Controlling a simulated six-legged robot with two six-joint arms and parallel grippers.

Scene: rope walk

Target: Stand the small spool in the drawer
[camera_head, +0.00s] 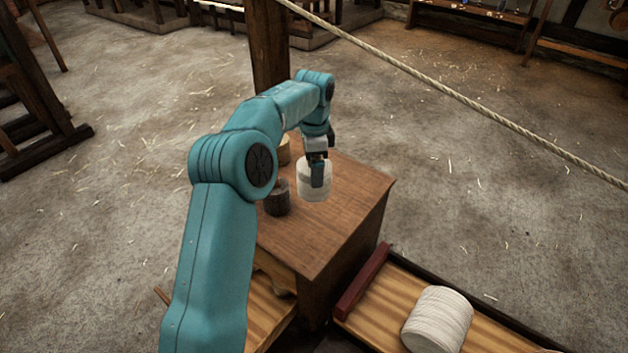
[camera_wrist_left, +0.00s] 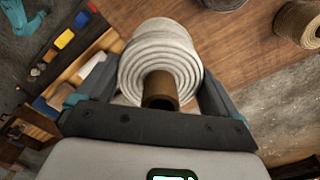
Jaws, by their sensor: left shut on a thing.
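My left gripper (camera_head: 318,178) is shut on a white rope-wound spool (camera_head: 313,190), at the top of a brown wooden cabinet (camera_head: 335,220). In the left wrist view, the white spool (camera_wrist_left: 160,50) sits between the two fingers (camera_wrist_left: 155,105), its brown core facing the camera. I cannot tell whether its base touches the cabinet top. A dark spool (camera_head: 277,198) and a tan spool (camera_head: 283,150) stand on the cabinet to its left, partly behind my arm. I cannot clearly make out an open drawer. My right gripper is not in view.
A larger white roll (camera_head: 437,320) lies on a pale wood surface at lower right, beside a dark red strip (camera_head: 362,283). A taut rope (camera_head: 450,97) crosses the upper right. The cabinet top is clear to the right of the held spool.

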